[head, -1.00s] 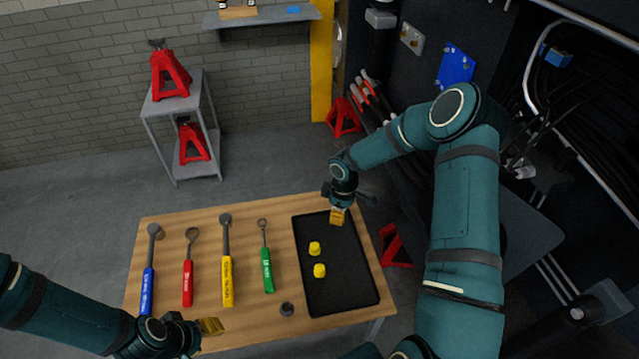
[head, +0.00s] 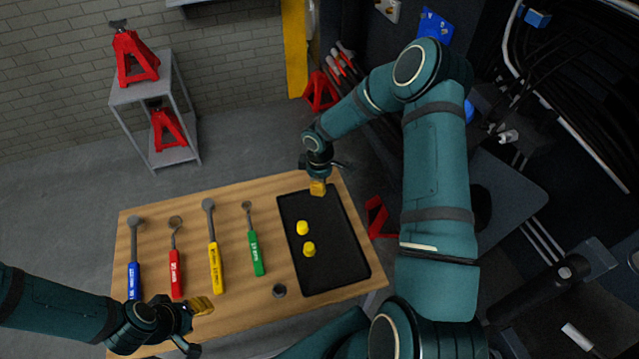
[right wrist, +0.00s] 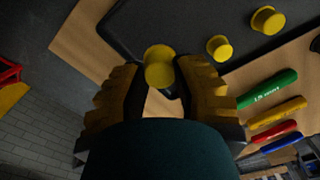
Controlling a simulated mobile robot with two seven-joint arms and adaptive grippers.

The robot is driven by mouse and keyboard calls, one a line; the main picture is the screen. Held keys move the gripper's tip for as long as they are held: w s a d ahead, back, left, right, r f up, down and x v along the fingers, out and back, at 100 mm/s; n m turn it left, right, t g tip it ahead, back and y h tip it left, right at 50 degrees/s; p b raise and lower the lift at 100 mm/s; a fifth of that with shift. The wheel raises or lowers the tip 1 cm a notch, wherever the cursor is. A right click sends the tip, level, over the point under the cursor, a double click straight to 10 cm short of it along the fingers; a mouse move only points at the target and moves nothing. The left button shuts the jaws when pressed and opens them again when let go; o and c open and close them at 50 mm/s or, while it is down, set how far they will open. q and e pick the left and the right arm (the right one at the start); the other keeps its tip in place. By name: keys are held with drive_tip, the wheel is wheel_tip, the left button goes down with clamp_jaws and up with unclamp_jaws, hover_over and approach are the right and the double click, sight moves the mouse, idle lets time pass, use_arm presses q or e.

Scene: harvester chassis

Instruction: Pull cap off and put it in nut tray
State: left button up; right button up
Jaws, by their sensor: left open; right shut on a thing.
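My right gripper (head: 317,188) is shut on a yellow cap (right wrist: 159,66), which shows between the fingertips in the right wrist view. The gripper is at the far end of the black tray (head: 338,262); I cannot tell whether the cap touches it. Two more yellow caps are in the tray, a farther one (head: 302,228) and a nearer one (head: 308,249). They also show in the right wrist view (right wrist: 219,47). My left gripper (head: 205,305) is open and empty near the table's front left.
The wooden table (head: 180,213) bears a blue-handled tool (head: 134,280), a red one (head: 176,274), a yellow one (head: 215,268) and a green one (head: 256,260). A small grey round piece (head: 279,291) lies left of the tray. The tray's near half is clear.

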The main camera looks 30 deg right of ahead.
use_arm(q)
drive_tip(key=shift+w+d+f+b, duration=0.1)
drive_tip(key=shift+f+b, duration=1.5)
drive_tip(key=shift+f, duration=0.3)
drive_tip(key=shift+d+f+b, duration=0.1)
drive_tip(key=shift+f+b, duration=1.45)
drive_tip(key=shift+f, duration=0.3)
use_arm(e)
drive_tip(key=shift+f, duration=4.05)
drive_tip(key=o, duration=0.8)
drive_tip(key=shift+o, duration=0.2)
drive_tip(key=shift+r, duration=0.1)
wheel_tip(320, 180, up, 12)
drive_tip(key=shift+f, duration=0.1)
